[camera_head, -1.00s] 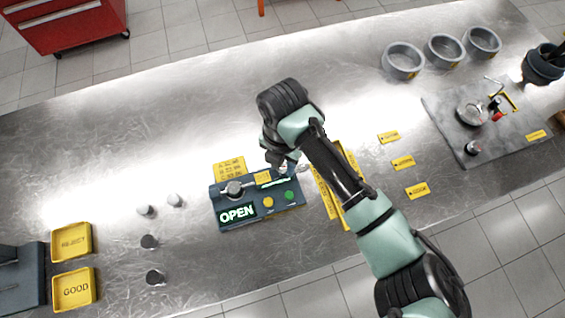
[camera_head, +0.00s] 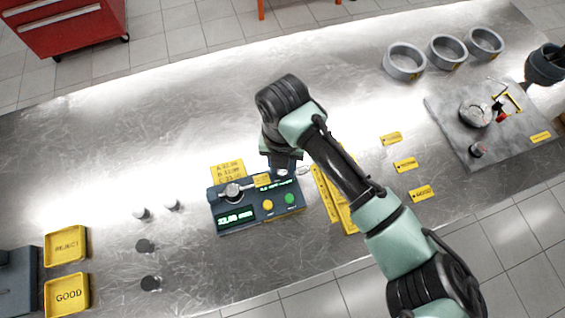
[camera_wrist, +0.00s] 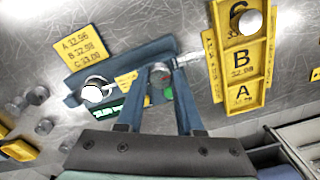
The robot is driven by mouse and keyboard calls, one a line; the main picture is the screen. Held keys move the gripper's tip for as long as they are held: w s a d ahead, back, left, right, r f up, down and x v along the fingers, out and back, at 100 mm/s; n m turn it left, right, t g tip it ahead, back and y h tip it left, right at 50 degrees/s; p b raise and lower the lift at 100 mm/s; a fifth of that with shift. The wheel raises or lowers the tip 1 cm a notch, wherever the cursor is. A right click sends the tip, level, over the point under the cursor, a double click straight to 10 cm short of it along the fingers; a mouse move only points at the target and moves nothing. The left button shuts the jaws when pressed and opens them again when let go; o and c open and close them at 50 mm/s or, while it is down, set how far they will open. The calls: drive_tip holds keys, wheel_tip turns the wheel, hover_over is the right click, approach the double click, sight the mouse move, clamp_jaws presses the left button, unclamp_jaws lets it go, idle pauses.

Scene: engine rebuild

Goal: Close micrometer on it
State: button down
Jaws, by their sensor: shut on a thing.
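The micrometer is a dark blue-grey bench unit (camera_head: 228,222) in the head view, with a green display, a yellow button and a green button. It also shows in the wrist view (camera_wrist: 118,72). A metal round piece (camera_head: 233,190) sits at its left end, and shows in the wrist view (camera_wrist: 97,90). My gripper (camera_wrist: 163,78) is shut on the round grey knob (camera_wrist: 160,72) at the micrometer's right end. In the head view my gripper (camera_head: 283,170) partly hides that end. The display shows a reading in mm, too small to read surely.
A yellow A-B-C tray (camera_wrist: 240,65) lies right of the micrometer, with a round piece in C. A yellow number card (camera_head: 227,170) lies behind it. Several small cylinders (camera_head: 145,246) and the REJECT (camera_head: 85,243) and GOOD (camera_head: 86,290) trays are left.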

drive_tip(key=c, duration=0.5)
unclamp_jaws()
drive_tip(key=shift+c, duration=0.2)
wheel_tip(320, 180, up, 13)
drive_tip(key=b, duration=0.2)
